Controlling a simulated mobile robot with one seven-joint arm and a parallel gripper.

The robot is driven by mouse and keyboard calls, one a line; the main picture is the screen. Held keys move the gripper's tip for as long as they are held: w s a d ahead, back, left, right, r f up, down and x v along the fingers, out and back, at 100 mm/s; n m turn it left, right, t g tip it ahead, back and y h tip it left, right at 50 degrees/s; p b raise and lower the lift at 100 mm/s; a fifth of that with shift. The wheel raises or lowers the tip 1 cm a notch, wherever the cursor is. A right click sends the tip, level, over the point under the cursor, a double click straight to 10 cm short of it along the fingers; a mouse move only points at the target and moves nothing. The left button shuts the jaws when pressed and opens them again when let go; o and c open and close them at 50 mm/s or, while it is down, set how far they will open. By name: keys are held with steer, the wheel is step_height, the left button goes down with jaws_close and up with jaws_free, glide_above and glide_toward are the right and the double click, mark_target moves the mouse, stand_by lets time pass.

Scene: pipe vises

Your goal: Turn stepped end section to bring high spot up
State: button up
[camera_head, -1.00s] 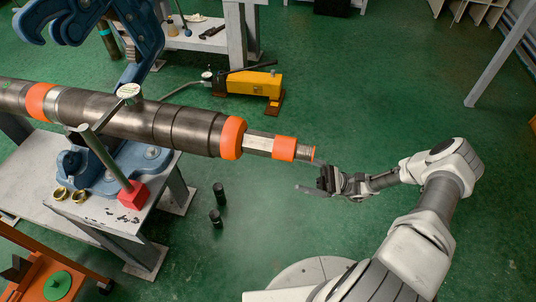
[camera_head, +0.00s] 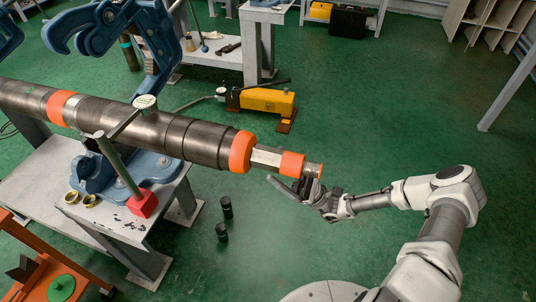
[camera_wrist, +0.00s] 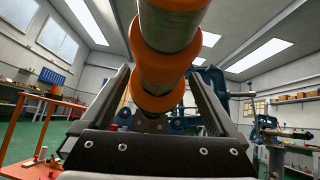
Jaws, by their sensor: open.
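The stepped end section (camera_head: 267,157) is a narrow, pale metal length at the right end of the thick dark pipe (camera_head: 160,130). It carries an orange band (camera_head: 292,164) near its tip and a larger orange ring (camera_head: 241,153) where it meets the pipe. My gripper (camera_head: 289,180) is open just below and beside its tip in the head view. In the wrist view the section's orange bands (camera_wrist: 156,104) show between the two spread fingers (camera_wrist: 158,78). I cannot tell whether a finger touches it. The high spot cannot be made out.
The pipe rests across a blue vise (camera_head: 158,167) on a grey bench (camera_head: 45,180). A red block (camera_head: 142,205) sits at the end of a grey bar. Two black cylinders (camera_head: 226,207) stand on the green floor. A yellow pump (camera_head: 266,101) lies behind.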

mark_target(258, 150)
steer(key=x, duration=0.5)
steer(key=c, duration=1.4)
steer(key=shift+f, duration=0.1)
steer(key=shift+n+g, duration=0.7)
steer(key=shift+n, duration=0.1)
